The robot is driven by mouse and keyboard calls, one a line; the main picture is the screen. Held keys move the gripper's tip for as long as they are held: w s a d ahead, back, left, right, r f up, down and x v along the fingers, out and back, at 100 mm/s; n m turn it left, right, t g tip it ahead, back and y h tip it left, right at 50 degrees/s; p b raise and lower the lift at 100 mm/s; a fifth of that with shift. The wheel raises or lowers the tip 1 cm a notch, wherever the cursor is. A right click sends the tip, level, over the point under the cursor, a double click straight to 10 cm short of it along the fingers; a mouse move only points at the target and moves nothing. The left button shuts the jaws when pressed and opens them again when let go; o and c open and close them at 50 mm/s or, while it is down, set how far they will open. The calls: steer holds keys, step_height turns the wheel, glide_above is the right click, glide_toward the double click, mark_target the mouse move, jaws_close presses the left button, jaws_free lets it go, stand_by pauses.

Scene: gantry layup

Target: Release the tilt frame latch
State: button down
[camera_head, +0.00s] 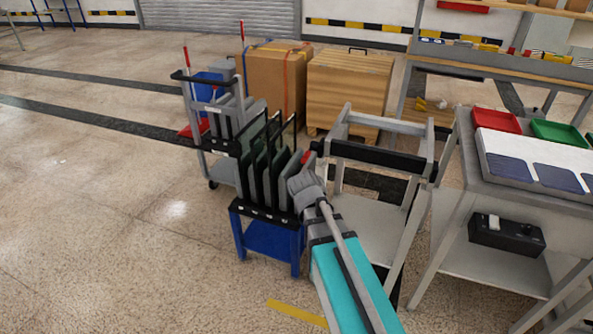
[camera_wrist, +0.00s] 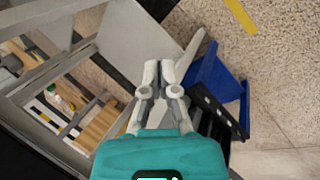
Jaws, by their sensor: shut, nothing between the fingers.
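The tilt frame (camera_head: 375,154) is a grey frame with a black front bar, standing right of my gripper in the head view. A small red piece (camera_head: 308,157) shows at its left end, just beyond my gripper; I cannot tell whether it is the latch. My gripper (camera_head: 300,180) is shut and empty, beside the frame's left side and near the dark panels in the blue rack. In the wrist view my gripper (camera_wrist: 159,68) has its fingertips together, with a pale grey surface (camera_wrist: 142,38) beyond. No latch can be made out there.
A blue rack (camera_head: 268,238) with upright dark panels stands close on the left; it also shows in the wrist view (camera_wrist: 208,78). A grey bench (camera_head: 462,178) is on the right. Left floor is clear.

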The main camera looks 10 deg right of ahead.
steer(key=w+a+n+t+h+b, duration=0.3)
steer(key=w+a+n+h+b, duration=0.1)
steer(key=w+h+b, duration=0.65)
steer(key=w+a+r+n+t+h+b, duration=0.1)
steer(key=w+a+t+h+b, duration=0.1)
steer(key=a, duration=0.5)
steer(key=w+a+r+n+t+h+b, duration=0.1)
steer(key=w+a+r+t+h+b, duration=0.1)
steer(key=w+a+b, duration=0.3)
steer(key=shift+w+a+r+n+t+h+b, duration=0.35)
steer(key=shift+a+h+b, duration=0.5)
steer(key=shift+a+b, duration=0.3)
steer(key=shift+s+d+f, duration=0.1)
steer(key=shift+d, duration=0.05)
steer(key=p, duration=0.4)
glide_toward(308, 153)
steer(key=w+d, duration=0.2)
steer(key=w, duration=0.3)
steer(key=s+d+p, duration=0.1)
steer(key=s+d+r+p, duration=0.1)
steer(key=shift+d, duration=0.35)
